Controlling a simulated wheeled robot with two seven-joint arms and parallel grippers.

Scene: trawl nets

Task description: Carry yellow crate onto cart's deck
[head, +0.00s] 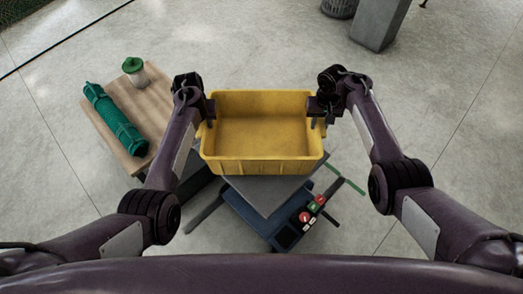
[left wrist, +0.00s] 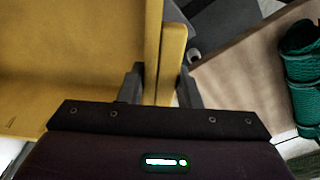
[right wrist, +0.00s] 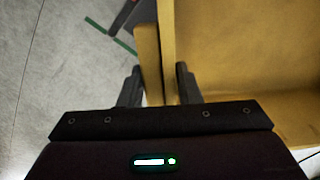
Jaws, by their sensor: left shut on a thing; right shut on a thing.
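The yellow crate (head: 262,166) is empty and looks about level in the middle of the head view. My left gripper (head: 209,112) is shut on its left rim, and my right gripper (head: 318,112) is shut on its right rim. In the left wrist view the fingers straddle the crate's wall (left wrist: 152,60); in the right wrist view they straddle the opposite wall (right wrist: 167,50). Below the crate is the cart, with a grey deck (head: 268,196) set at an angle and partly hidden by the crate. Whether the crate touches the deck cannot be told.
A blue panel with red and green buttons (head: 306,216) is at the cart's near side. A wooden table (head: 155,103) at left holds a green rolled net (head: 115,122) and a green-lidded jar (head: 136,73). A grey block (head: 378,25) stands at the back right.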

